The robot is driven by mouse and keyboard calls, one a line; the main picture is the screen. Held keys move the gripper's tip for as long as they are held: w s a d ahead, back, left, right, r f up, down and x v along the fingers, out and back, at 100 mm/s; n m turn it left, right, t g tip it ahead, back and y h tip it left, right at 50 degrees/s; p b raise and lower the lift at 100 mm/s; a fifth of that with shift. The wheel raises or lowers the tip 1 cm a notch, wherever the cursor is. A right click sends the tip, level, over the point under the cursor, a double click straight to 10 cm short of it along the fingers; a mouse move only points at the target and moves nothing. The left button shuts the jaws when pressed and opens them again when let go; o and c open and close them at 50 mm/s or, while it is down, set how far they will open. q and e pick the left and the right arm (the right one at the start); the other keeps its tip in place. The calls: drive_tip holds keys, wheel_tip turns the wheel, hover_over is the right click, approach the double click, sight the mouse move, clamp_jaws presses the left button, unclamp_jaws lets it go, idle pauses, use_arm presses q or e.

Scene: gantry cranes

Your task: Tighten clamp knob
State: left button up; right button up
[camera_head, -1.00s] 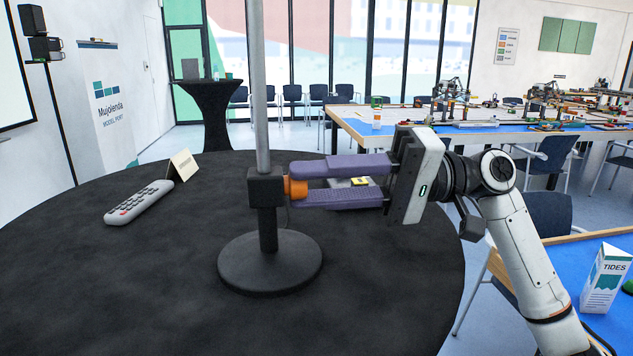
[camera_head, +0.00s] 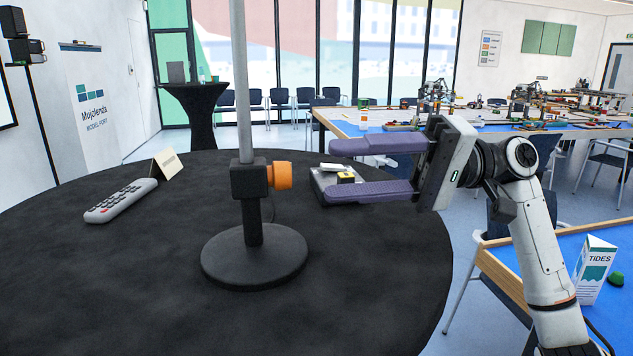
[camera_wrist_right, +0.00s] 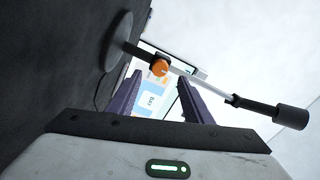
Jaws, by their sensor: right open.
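The orange clamp knob (camera_head: 280,175) sticks out on the right side of the black clamp block (camera_head: 248,180) on a grey pole (camera_head: 243,90). The pole stands upright on a round black base (camera_head: 254,257). My right gripper (camera_head: 342,169) is open and empty, to the right of the knob, with a gap between its purple fingertips and the knob. In the right wrist view the knob (camera_wrist_right: 160,68) shows beyond and between the spread fingers (camera_wrist_right: 158,88). My left gripper is not in view.
A grey remote (camera_head: 121,200) and a small folded card (camera_head: 166,163) lie left on the black round table (camera_head: 120,290). A blue table with a "TIDES" carton (camera_head: 594,268) is at the right.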

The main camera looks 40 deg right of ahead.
drive_tip(key=v, duration=0.4)
idle(0.6)
